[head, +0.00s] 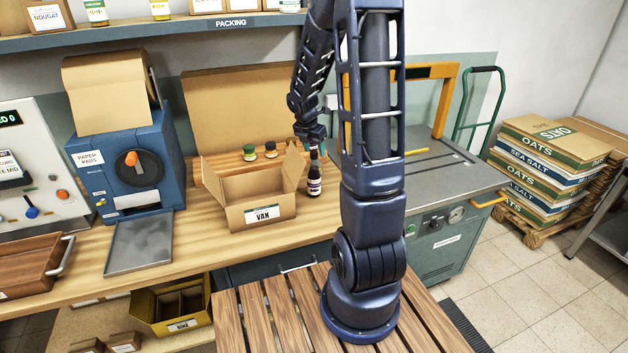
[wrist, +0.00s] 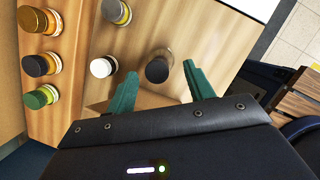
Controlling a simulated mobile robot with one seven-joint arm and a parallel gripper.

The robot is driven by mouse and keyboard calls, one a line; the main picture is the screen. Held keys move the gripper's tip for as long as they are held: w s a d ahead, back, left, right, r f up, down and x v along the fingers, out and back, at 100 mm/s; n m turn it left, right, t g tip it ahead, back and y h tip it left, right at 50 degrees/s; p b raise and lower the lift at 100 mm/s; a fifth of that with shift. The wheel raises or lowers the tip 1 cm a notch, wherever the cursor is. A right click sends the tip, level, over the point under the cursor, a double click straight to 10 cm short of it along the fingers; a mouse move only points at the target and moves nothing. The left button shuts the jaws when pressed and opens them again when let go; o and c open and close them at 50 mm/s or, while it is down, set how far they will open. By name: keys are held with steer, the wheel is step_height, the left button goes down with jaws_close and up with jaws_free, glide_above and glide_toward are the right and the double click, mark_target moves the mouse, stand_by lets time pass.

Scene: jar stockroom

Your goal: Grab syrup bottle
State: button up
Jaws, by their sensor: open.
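A dark bottle (head: 314,182) with a pale label stands upright on the wooden bench, just right of the open VAN carton; I take it for the syrup bottle. My gripper (head: 316,150) is directly above it, pointing down, and hides part of its top. In the wrist view my open gripper (wrist: 160,70) has its two teal fingers apart. A dark round cap (wrist: 157,70) shows between the fingertips, seen from above. I cannot tell whether the fingers are level with the cap or above it.
The VAN carton (head: 262,201) stands close on the left, flaps open. A white-capped jar (wrist: 103,67) is near the left finger. Several other capped jars, one with a green cap (wrist: 38,97), stand farther left. A steel-topped machine (head: 440,178) is to the right.

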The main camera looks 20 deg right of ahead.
mark_target(314, 152)
steer(key=x, duration=0.3)
steer(key=shift+w+a+f, duration=0.15)
steer(key=shift+f, duration=0.2)
steer(key=shift+x, duration=0.75)
jaws_close()
